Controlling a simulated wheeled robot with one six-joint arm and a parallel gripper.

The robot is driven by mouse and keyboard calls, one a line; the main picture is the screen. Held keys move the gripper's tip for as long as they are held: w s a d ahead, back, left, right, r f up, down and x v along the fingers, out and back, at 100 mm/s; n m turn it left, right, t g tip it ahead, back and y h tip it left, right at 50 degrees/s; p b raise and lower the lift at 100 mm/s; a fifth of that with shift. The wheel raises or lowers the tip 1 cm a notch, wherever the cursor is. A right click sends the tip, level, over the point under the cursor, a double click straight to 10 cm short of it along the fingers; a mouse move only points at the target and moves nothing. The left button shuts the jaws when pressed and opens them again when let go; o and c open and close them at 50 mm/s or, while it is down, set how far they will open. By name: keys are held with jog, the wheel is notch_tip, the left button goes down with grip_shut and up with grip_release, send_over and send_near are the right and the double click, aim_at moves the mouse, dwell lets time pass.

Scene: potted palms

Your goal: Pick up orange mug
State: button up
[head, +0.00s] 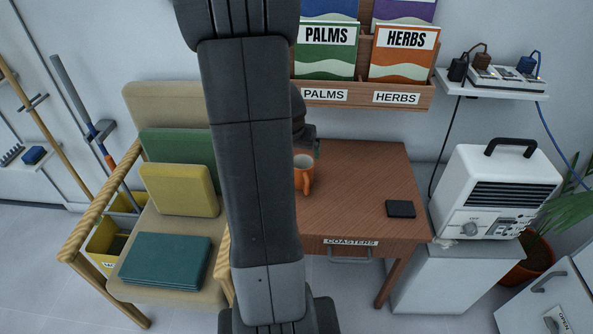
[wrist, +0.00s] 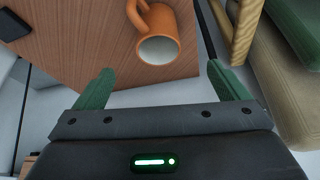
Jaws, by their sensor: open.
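The orange mug (head: 304,173) stands on the brown wooden table (head: 365,180), partly hidden behind my arm in the head view. In the wrist view the mug (wrist: 158,38) shows its pale inside, with its handle toward the top left. My gripper (wrist: 163,82) is open, its two green fingers apart and empty. The mug lies beyond the fingertips, not between them. In the head view my gripper is mostly hidden behind my arm, just above the mug.
A dark coaster-like square (head: 400,209) lies on the table's right side. A chair (head: 165,245) with cushions stands to the left. A white appliance (head: 497,190) stands to the right. A rack (head: 345,93) of booklets hangs above the table.

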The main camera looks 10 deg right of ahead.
aim_at(301, 159)
jog(key=b+x, duration=0.1)
jog(key=x, duration=0.5)
jog(key=b+x, duration=0.2)
jog(key=x, duration=0.5)
jog(key=shift+s+d+f, duration=0.15)
jog(key=shift+f, duration=0.05)
jog(key=c, duration=1.2)
jog(key=shift+r, duration=0.1)
jog(key=shift+r+p, duration=0.35)
jog(key=shift+r, duration=0.15)
notch_tip(301, 159, up, 3)
jog(key=shift+f+p, duration=0.15)
jog(key=shift+p, duration=0.55)
jog(key=s+a+b, duration=0.2)
jog(key=s, duration=0.3)
jog(key=s+a+b, duration=0.2)
jog(key=s, duration=0.4)
jog(key=s+a+b, duration=0.3)
jog(key=s, duration=0.2)
jog(key=shift+s+f, duration=0.15)
jog(key=shift+s, duration=0.15)
